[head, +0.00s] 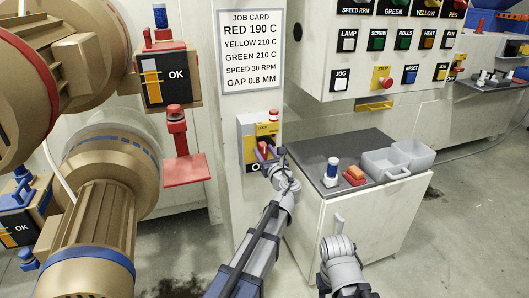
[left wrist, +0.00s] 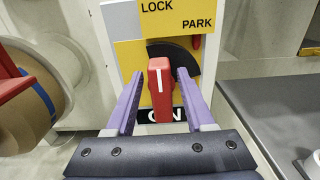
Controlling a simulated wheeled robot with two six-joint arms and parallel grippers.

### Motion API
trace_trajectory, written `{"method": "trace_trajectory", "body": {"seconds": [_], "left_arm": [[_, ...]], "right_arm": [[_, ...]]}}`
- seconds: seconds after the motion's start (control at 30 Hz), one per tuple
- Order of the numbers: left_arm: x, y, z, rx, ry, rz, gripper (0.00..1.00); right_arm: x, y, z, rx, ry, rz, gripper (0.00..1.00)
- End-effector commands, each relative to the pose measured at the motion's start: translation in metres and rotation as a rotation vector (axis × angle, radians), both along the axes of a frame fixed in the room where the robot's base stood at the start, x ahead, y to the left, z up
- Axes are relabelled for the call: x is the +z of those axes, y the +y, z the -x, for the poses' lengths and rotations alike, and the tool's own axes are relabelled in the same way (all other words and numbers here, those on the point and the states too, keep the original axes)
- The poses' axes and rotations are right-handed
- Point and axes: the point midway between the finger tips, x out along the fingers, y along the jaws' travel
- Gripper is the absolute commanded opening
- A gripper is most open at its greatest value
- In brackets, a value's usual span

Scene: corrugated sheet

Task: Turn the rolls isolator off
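The rolls isolator (head: 247,140) is a white and yellow box on the pale post below the job card. In the left wrist view its yellow plate (left wrist: 131,57) reads LOCK and PARK, with ON on a black label below. Its red handle (left wrist: 160,88) has a white line and stands upright, its lower end at the ON label. My left gripper (left wrist: 157,92) is open, its purple fingers on either side of the handle with gaps visible. It also shows at the isolator in the head view (head: 264,155). My right wrist shows low in front of the cabinet; its fingers cannot be made out.
A grey-topped cabinet (head: 318,160) stands right of the post, bearing a blue-capped cylinder (head: 331,172), an orange block (head: 354,174) and grey bins (head: 385,163). A button panel (head: 375,55) hangs above. Large tan rolls (head: 100,190) and a red plate (head: 186,168) are at left.

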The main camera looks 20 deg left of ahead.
Motion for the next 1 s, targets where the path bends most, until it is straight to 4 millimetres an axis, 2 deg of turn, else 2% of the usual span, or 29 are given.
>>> {"method": "trace_trajectory", "body": {"seconds": [0.03, 0.4, 0.47, 1.0], "left_arm": [[0.0, -0.0001, 0.0, 0.0, 0.0, 0.0, 0.47], [0.0, -0.0002, 0.0001, 0.0, 0.0, 0.0, 0.05], [0.0, -0.0003, 0.0001, 0.0, 0.0, 0.0, 0.0], [-0.0003, 0.0011, 0.0012, 0.0, -0.038, 0.056, 0.0]], "right_arm": [[0.0, 0.0, 0.0, 0.0, 0.0, 0.0, 0.5], [0.0, 0.0, 0.0, 0.0, 0.0, 0.0, 0.5], [0.0, 0.0, 0.0, 0.0, 0.0, 0.0, 0.5], [-0.0003, 0.0, 0.0, 0.0, 0.0, 0.0, 0.5]]}}
